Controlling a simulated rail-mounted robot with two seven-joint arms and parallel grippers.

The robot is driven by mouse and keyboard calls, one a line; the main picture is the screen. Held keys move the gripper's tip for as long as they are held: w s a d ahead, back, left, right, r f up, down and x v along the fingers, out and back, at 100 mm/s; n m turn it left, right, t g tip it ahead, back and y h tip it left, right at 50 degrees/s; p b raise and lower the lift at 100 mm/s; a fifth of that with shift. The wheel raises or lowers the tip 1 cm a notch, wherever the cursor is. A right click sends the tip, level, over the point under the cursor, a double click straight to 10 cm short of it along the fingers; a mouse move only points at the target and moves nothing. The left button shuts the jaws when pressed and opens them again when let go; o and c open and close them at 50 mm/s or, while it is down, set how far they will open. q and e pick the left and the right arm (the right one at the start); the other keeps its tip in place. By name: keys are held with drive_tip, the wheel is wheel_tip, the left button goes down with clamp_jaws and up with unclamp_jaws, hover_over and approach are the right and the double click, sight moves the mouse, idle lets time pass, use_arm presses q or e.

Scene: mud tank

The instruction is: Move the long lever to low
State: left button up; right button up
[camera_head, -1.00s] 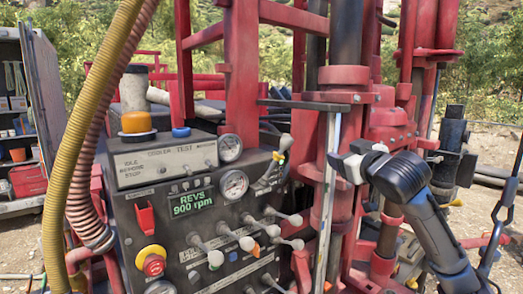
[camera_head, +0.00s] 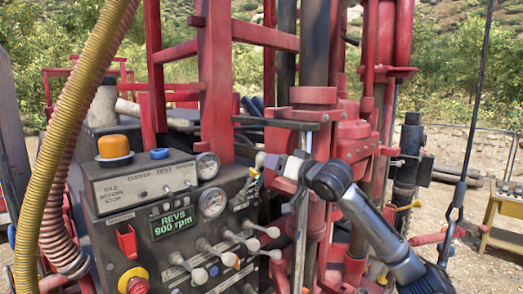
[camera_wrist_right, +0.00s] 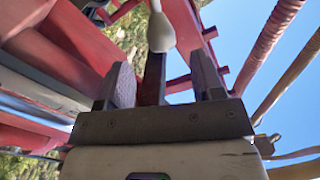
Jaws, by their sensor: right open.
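The long lever's pale knob (camera_head: 262,159) shows at the upper right of the control panel, beside the gauges. My right gripper (camera_head: 274,163) is just right of this knob, its jaws pointing left toward it. In the right wrist view the pale knob (camera_wrist_right: 161,32) is just beyond the open jaws (camera_wrist_right: 161,62), in line with the space between them. No grip on it shows. Most of the lever's shaft is hidden in the head view by my gripper and the panel parts. My left gripper is out of view.
Several shorter levers with pale knobs, one of them (camera_head: 273,231), stick out lower on the panel (camera_head: 150,255). A red mast frame (camera_head: 215,80) stands behind. A vertical metal strip (camera_head: 300,235) is below my right gripper. Yellow and pink hoses (camera_head: 75,130) hang at left.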

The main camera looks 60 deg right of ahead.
sight(262, 159)
drive_tip(key=p+x, duration=0.2)
drive_tip(key=x, duration=0.1)
drive_tip(key=p+x, duration=0.2)
drive_tip(key=x, duration=0.1)
drive_tip(key=shift+r, duration=0.2)
drive_tip(key=shift+w+d+f+p, duration=0.2)
drive_tip(key=shift+w+p, duration=0.2)
drive_tip(key=shift+w, duration=0.35)
drive_tip(key=c, duration=0.7)
clamp_jaws()
